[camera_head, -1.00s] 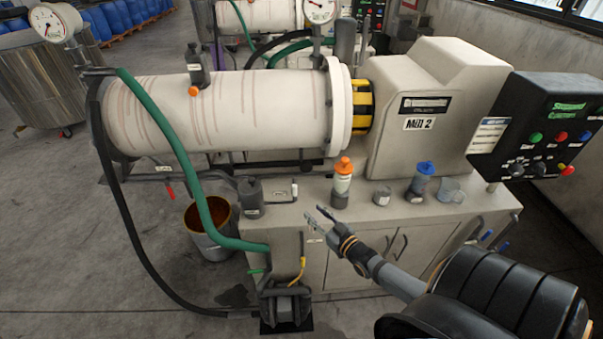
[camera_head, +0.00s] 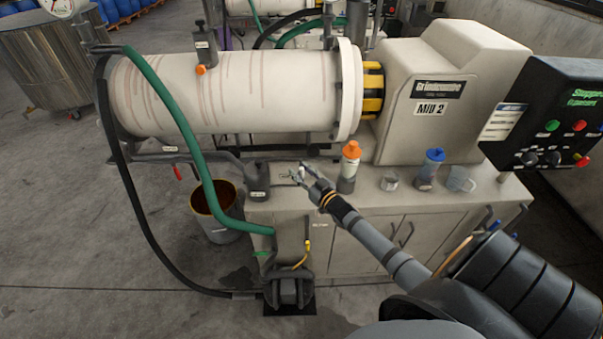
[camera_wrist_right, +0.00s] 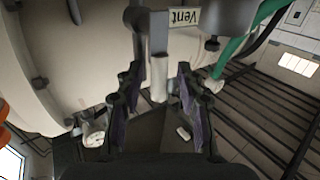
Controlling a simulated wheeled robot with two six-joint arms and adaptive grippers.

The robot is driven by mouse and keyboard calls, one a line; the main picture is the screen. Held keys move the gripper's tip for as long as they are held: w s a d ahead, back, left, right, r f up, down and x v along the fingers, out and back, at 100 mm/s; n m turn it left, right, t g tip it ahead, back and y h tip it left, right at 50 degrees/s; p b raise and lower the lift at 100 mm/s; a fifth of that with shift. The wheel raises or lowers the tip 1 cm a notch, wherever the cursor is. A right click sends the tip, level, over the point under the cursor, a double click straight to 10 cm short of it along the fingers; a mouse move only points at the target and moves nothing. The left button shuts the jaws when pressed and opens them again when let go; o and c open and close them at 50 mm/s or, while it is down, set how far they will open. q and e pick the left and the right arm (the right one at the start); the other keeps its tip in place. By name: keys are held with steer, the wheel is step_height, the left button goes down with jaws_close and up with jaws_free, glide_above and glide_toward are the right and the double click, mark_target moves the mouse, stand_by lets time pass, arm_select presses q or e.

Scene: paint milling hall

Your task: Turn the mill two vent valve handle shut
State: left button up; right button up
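The mill two vent valve shows in the right wrist view as a grey body with an upside-down "Vent" label (camera_wrist_right: 184,17). Its pale, bar-shaped handle (camera_wrist_right: 158,78) points down in that picture, between the fingers of my right gripper (camera_wrist_right: 160,88). The fingers stand apart on both sides of the handle, and I see no clear contact. My left gripper is not in view.
An orange-capped bottle (camera_head: 350,168) stands just right of my gripper. A small cup (camera_head: 389,181), a blue-capped bottle (camera_head: 430,170) and a clear beaker (camera_head: 460,180) are farther right. A bucket (camera_head: 215,222) stands on the floor.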

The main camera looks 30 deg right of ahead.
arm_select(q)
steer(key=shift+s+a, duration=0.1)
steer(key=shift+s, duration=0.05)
arm_select(e)
jaws_close()
steer(key=shift+w+f, duration=0.1)
steer(key=shift+f, duration=0.05)
